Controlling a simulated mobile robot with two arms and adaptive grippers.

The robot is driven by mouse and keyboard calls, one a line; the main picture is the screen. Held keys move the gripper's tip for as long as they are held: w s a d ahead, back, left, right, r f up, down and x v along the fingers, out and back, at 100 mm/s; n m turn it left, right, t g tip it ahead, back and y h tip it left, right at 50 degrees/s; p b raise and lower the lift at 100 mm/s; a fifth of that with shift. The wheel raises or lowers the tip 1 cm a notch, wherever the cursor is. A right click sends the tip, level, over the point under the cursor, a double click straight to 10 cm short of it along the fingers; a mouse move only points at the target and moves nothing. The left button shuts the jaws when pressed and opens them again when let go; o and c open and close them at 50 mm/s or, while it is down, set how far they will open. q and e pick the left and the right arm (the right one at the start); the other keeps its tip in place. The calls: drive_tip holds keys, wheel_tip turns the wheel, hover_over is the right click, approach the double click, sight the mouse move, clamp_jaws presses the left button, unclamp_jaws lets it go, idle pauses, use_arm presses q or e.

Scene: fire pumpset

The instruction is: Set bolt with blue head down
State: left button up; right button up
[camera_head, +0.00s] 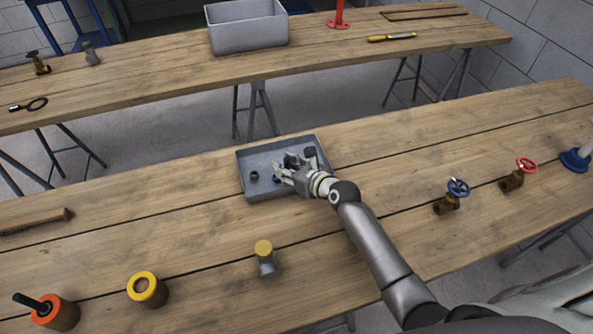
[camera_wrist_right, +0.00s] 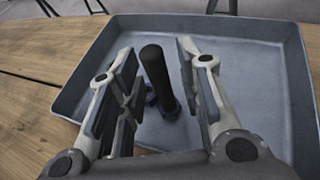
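The bolt with the blue head shows in the wrist view as a dark shaft (camera_wrist_right: 158,75) standing roughly upright, slightly tilted in the picture. My right gripper (camera_head: 285,170) is inside the tray (camera_head: 241,166) in the head view. In the wrist view its fingers (camera_wrist_right: 160,85) are open, one on each side of the shaft, with gaps visible. Whether the head rests flat on the tray floor is hard to tell. My left gripper is not in view.
Small dark pieces (camera_head: 254,175) lie in the tray left of the gripper. A yellow-topped fitting (camera_head: 265,258), a yellow-ringed cylinder (camera_head: 147,289) and an orange-ringed cylinder (camera_head: 55,313) stand nearer. Blue (camera_head: 456,190) and red (camera_head: 526,166) handwheel valves stand right. Bare wood surrounds the tray.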

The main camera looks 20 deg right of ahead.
drive_tip(key=v, duration=1.2)
